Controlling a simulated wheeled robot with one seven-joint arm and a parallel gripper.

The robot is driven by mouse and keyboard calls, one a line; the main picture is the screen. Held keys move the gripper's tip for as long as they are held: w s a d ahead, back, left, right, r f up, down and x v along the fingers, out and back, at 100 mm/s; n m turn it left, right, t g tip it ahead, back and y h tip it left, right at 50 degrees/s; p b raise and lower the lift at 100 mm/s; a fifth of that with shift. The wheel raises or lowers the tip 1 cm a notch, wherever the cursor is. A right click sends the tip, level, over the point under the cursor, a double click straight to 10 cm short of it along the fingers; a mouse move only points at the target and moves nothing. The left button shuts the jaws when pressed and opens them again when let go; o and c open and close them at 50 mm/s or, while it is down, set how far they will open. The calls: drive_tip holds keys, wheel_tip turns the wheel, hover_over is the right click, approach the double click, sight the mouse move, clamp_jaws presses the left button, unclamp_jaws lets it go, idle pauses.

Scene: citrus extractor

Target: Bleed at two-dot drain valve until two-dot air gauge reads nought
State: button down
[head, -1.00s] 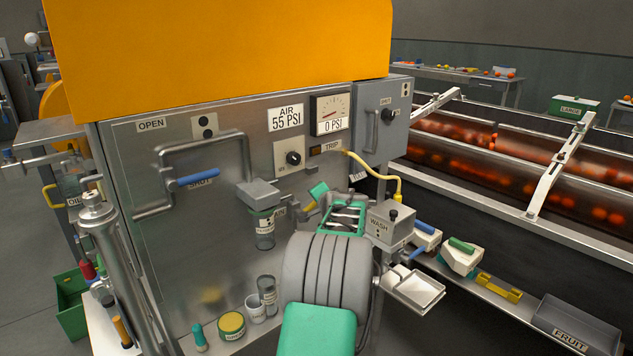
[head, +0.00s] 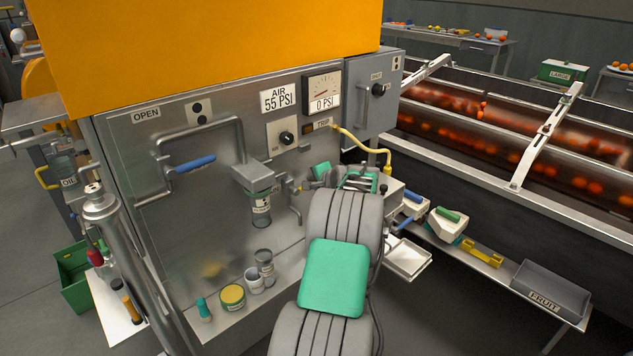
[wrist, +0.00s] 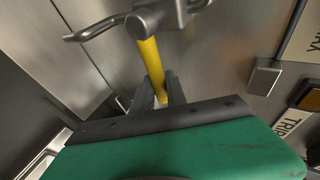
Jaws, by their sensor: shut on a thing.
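The drain valve (head: 294,205) is a grey pipe fitting on the steel panel, left of my gripper, with a yellow lever. In the wrist view, the yellow lever (wrist: 151,60) runs down from a grey fitting into my gripper (wrist: 158,92), whose dark fingers are shut on it. In the head view, my arm and the green gripper body hide most of the lever. The air gauge (head: 322,90) is a square dial at the panel's upper right. Its readout says 0 PSI and its needle points to the lower left.
An AIR 55 PSI plate (head: 279,99) and a knob (head: 286,138) are beside the gauge. A yellow hose (head: 365,150) hangs close right of my gripper. A glass bowl filter (head: 260,205) is left of the valve; several jars stand below.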

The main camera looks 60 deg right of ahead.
drive_tip(key=shift+f, duration=0.15)
drive_tip(key=c, duration=1.3)
unclamp_jaws()
drive_tip(key=shift+c, duration=0.2)
drive_tip(key=v, duration=0.8)
drive_tip(key=shift+p, duration=0.3)
